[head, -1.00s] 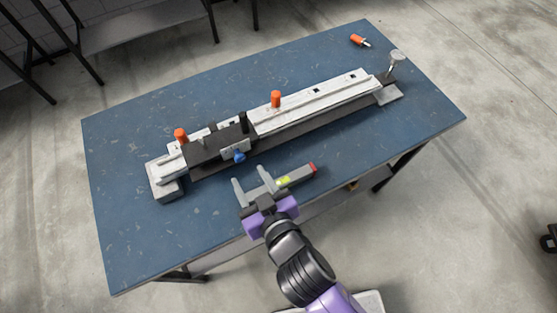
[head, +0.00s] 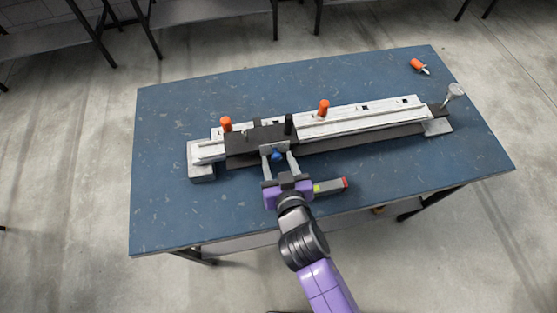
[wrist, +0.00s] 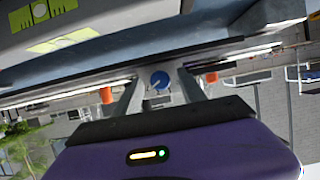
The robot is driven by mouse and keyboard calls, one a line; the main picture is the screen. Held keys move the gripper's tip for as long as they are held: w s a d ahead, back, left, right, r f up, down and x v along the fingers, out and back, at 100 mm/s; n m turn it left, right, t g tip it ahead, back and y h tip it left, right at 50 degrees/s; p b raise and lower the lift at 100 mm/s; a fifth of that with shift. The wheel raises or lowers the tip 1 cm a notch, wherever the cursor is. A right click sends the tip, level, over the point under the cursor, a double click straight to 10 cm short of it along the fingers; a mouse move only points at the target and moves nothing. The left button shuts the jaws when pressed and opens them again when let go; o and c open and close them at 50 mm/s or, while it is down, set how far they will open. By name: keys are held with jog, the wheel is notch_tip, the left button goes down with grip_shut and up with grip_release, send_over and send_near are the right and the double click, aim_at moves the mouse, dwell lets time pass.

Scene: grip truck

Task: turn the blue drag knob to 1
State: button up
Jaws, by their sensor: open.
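The blue drag knob (head: 277,155) is on the front face of the dark carriage (head: 247,142), on the long pale rail. In the wrist view the knob (wrist: 160,80) is a blue disc with a light pointer mark, on a grey plate. No numbers are readable around it. My gripper (head: 279,150) is open, with one finger on each side of the knob. In the wrist view its fingers (wrist: 161,87) stand left and right of the knob with gaps, and I cannot tell how deep they reach.
Orange-handled clamps (head: 324,107) stand along the rail (head: 370,116). An orange-handled tool (head: 418,66) lies at the back right.

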grip_shut()
jog(key=shift+a+f+n+h+b, duration=0.1)
jog(key=shift+n+h+b, duration=0.5)
jog(key=shift+b, duration=0.4)
jog(key=n+b, duration=0.1)
jog(key=n+t+h+b, duration=0.1)
jog(key=n+b, duration=0.1)
jog(key=shift+a+f+h, duration=0.1)
jog(key=shift+a+h, duration=0.05)
jog(key=shift+h, duration=0.15)
jog(key=n+t+h+b, duration=0.1)
jog(key=n+b, duration=0.2)
jog(key=shift+s+a+h, duration=0.1)
jog(key=shift+a+h, duration=0.05)
jog(key=shift+h, duration=0.25)
jog(key=shift+n+t+h+b, duration=0.3)
jog(key=shift+n+t+b, duration=0.5)
jog(key=shift+n+b, duration=0.5)
jog(key=shift+n, duration=0.3)
